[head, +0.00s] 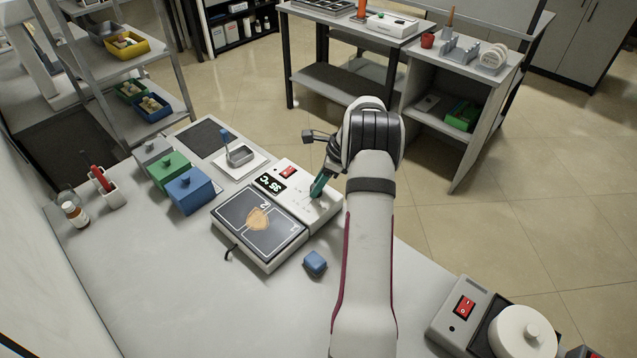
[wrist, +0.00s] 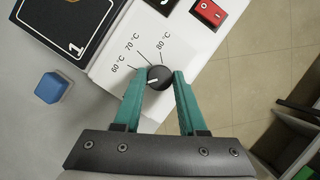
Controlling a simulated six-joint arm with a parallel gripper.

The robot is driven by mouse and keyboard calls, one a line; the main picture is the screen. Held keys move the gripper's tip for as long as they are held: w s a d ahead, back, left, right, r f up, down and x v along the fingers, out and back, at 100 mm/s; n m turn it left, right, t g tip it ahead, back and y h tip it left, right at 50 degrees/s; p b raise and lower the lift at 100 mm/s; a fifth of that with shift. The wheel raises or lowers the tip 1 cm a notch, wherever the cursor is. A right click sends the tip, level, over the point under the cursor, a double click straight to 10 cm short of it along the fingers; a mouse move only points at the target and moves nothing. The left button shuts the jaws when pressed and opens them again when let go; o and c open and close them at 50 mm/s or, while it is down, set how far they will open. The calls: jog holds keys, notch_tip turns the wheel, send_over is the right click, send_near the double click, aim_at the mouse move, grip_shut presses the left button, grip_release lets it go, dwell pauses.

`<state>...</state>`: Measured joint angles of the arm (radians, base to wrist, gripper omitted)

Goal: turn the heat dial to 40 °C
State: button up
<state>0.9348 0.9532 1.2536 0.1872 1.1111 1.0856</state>
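The heat dial (wrist: 160,77) is a round black knob with a white pointer mark, on the white control panel (head: 293,177) of a heating unit. In the wrist view the pointer is turned left, below the 60 °C mark, toward my left finger. The 60, 70 and 80 °C labels show; no 40 °C label is visible, and the fingers cover part of the scale. My gripper (wrist: 160,75) has its teal fingers close against both sides of the dial; it also shows in the head view (head: 316,190). The lit display (head: 271,183) is tilted and hard to read.
The unit's dark plate (head: 258,222) lies beside the panel, with a red switch (head: 288,172) near the display. A small blue block (head: 315,262) sits in front. Blue (head: 190,190) and green (head: 168,172) boxes stand left. Another device (head: 460,310) is at lower right.

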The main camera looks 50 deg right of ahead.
grip_shut()
jog(key=shift+n+g+y, duration=0.4)
jog(key=shift+n+y, duration=0.2)
jog(key=shift+n, duration=1)
jog(key=o, duration=0.7)
grip_release()
jog(key=shift+d, duration=0.1)
jog(key=v, duration=1.5)
jog(key=shift+r, duration=0.4)
